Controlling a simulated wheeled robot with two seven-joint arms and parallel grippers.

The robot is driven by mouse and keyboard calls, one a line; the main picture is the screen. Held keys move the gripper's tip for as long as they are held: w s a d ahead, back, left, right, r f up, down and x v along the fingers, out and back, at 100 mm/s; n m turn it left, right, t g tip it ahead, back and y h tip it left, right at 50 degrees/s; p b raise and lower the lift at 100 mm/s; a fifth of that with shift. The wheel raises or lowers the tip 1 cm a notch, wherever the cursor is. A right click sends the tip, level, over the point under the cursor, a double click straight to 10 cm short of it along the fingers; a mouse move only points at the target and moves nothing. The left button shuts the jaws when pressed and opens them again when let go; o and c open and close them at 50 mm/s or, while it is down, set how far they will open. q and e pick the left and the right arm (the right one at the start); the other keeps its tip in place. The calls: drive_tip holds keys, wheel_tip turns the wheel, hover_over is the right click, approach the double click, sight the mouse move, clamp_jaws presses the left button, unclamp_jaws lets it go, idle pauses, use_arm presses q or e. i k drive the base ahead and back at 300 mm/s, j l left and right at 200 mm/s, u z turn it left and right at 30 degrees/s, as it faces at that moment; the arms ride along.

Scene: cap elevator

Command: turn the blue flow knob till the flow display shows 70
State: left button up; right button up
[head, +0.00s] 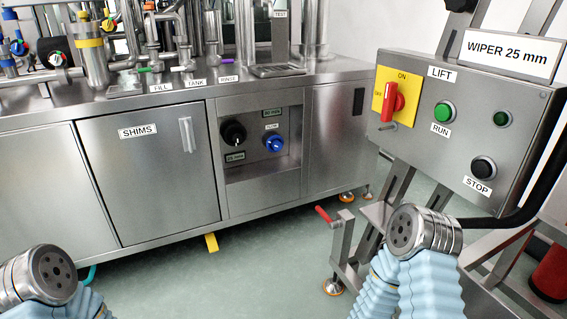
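The blue flow knob (274,143) sits on the recessed panel of the steel cabinet, under a small white label. A small greenish display (272,112) is just above that label; its digits are too small to read surely. A black knob (233,133) is left of the blue knob, with another small display (235,157) below it, also hard to read. Round metal ends of my arms show at the lower left and lower right, both well apart from the knobs. No gripper fingers are visible on either arm.
The lift control box (461,125) with a red switch and buttons stands at the right, its stand (345,260) reaching in front of the cabinet's right part. A red-handled lever (323,214) sticks out low. A SHIMS door (150,175) is left of the panel. Floor before the panel is clear.

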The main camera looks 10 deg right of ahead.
sight(275, 143)
drive_tip(key=k+z, duration=0.2)
drive_tip(key=z, duration=0.3)
drive_tip(key=k+l+z, duration=0.1)
drive_tip(key=z, duration=0.4)
drive_tip(key=k+l+z, duration=0.25)
drive_tip(key=z, duration=0.2)
drive_tip(key=i+j+z, duration=0.1)
drive_tip(key=j+z, duration=0.35)
drive_tip(key=j, duration=0.65)
drive_tip(key=j+z, duration=0.45)
drive_tip(key=j, duration=0.65)
drive_tip(key=k, duration=0.05)
